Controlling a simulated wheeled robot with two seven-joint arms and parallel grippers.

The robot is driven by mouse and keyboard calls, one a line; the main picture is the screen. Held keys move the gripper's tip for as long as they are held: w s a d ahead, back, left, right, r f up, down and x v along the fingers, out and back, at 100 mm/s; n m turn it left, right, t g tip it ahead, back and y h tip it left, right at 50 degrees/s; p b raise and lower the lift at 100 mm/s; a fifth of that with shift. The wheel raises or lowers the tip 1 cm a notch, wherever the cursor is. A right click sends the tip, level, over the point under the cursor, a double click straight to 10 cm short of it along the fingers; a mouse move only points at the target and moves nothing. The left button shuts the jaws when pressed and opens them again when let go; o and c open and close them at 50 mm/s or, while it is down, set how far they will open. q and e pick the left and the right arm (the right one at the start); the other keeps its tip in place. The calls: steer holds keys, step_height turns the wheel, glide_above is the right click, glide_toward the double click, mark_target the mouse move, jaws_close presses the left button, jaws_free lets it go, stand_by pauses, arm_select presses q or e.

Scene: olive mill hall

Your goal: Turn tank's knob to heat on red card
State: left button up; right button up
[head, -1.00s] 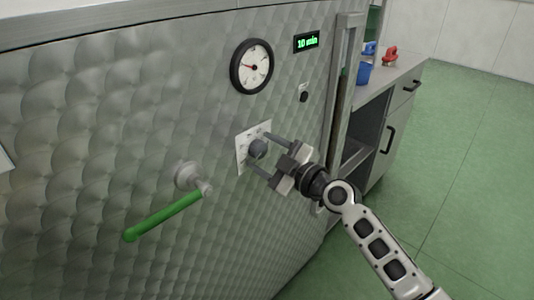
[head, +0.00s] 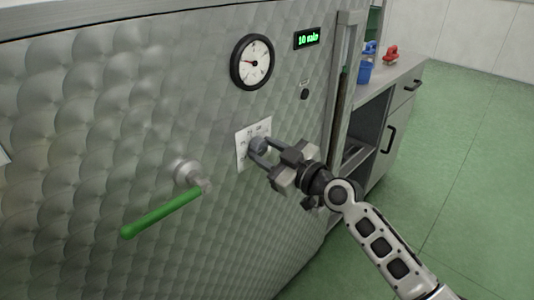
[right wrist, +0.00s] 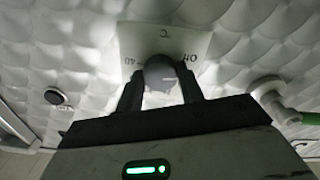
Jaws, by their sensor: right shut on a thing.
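The tank (head: 100,110) is a large wall of dimpled metal filling the left and middle of the head view. Its grey knob (head: 258,146) sits on a white dial plate (head: 243,155). My right gripper (head: 259,149) is shut on the knob, one finger on each side of it. In the right wrist view the knob (right wrist: 160,78) is between both fingers, with a pale pointer line on it. No red card shows in these frames. My left gripper is out of view.
A lever with a green handle (head: 160,213) sticks out left of the knob. Above are a round gauge (head: 252,62), a "10 min" display (head: 306,38) and a black button (head: 304,94). A counter at right holds a blue container (head: 364,72) and a red item (head: 391,55).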

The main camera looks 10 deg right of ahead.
steer(key=m, duration=0.4)
steer(key=shift+m, duration=0.3)
steer(key=m, duration=0.3)
steer(key=shift+a+m, duration=0.1)
steer(key=shift+m, duration=0.3)
steer(key=m+p, duration=0.1)
steer(key=m, duration=0.2)
steer(key=shift+s+m+p, duration=0.1)
steer(key=shift+m+p, duration=0.3)
steer(key=shift+m, duration=1.6)
steer(key=o, duration=1)
